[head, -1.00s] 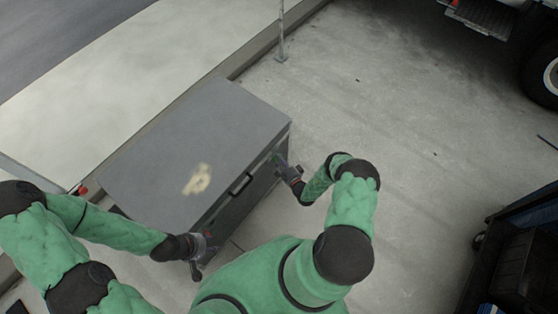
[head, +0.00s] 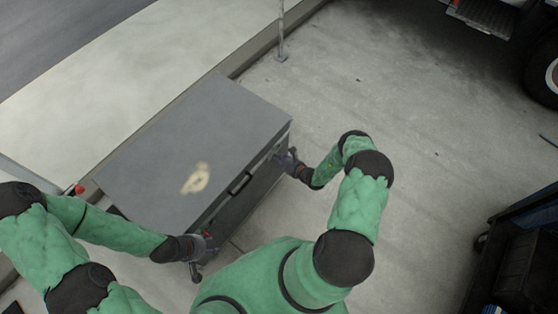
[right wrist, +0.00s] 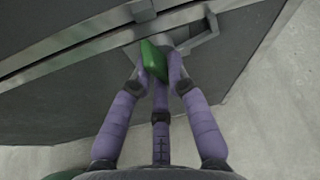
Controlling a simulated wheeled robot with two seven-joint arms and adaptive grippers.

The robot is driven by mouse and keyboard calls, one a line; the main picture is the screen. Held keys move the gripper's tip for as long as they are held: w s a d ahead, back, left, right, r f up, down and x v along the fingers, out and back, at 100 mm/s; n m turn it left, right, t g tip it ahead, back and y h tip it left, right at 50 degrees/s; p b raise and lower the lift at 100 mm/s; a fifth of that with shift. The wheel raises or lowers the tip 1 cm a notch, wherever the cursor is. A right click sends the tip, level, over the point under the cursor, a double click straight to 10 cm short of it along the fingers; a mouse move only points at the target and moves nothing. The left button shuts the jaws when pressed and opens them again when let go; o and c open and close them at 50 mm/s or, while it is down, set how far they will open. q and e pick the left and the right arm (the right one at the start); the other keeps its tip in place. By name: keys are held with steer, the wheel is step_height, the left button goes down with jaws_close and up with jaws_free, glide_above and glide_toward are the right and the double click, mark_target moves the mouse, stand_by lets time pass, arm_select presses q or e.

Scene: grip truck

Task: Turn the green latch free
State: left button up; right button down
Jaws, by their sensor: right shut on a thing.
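The green latch (right wrist: 153,60) shows in the right wrist view on the front of a grey case, just below the lid seam. My right gripper (right wrist: 160,72) has its purple fingers closed around the latch, which sits tilted between them. In the head view my right gripper (head: 286,160) is at the case's right front end and hides the latch. My left gripper (head: 203,247) is at the left front corner of the case; its fingers are too small to tell whether they are open.
The grey case (head: 170,130) has a dark handle (head: 240,183) on its front face. A thin post (head: 281,40) stands behind it. A truck wheel (head: 548,75) is at the upper right and a dark cart (head: 520,250) at the lower right. Concrete floor between is clear.

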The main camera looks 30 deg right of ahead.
steer(key=shift+d+m+g+y+b, duration=0.1)
steer(key=shift+m+g+y+b, duration=0.4)
steer(key=shift+m+b, duration=0.5)
steer(key=c, duration=1.2)
jaws_free()
steer(key=v, duration=1.2)
steer(key=shift+f, duration=0.2)
steer(key=shift+d, duration=0.1)
